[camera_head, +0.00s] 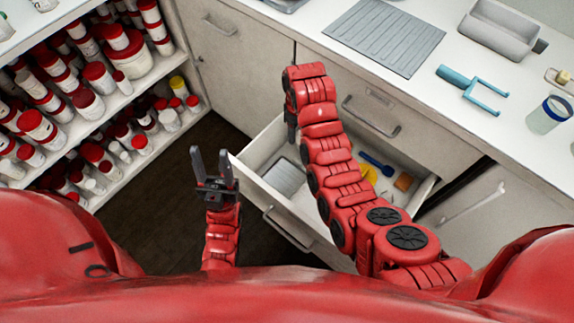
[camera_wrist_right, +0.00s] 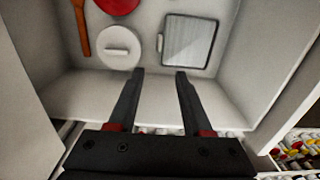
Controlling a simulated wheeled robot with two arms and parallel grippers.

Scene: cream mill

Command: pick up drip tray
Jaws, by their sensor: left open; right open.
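My right gripper (camera_wrist_right: 160,73) is open and empty, apart from the tray. My left gripper (camera_head: 212,165) is open and empty, left of the drawer.
The drawer also holds a white round lid (camera_wrist_right: 118,48), a red item (camera_wrist_right: 117,5), a blue utensil (camera_head: 376,164) and an orange piece (camera_head: 403,181). A ribbed grey mat (camera_head: 385,36) lies on the counter above. Shelves of jars (camera_head: 90,105) stand left.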

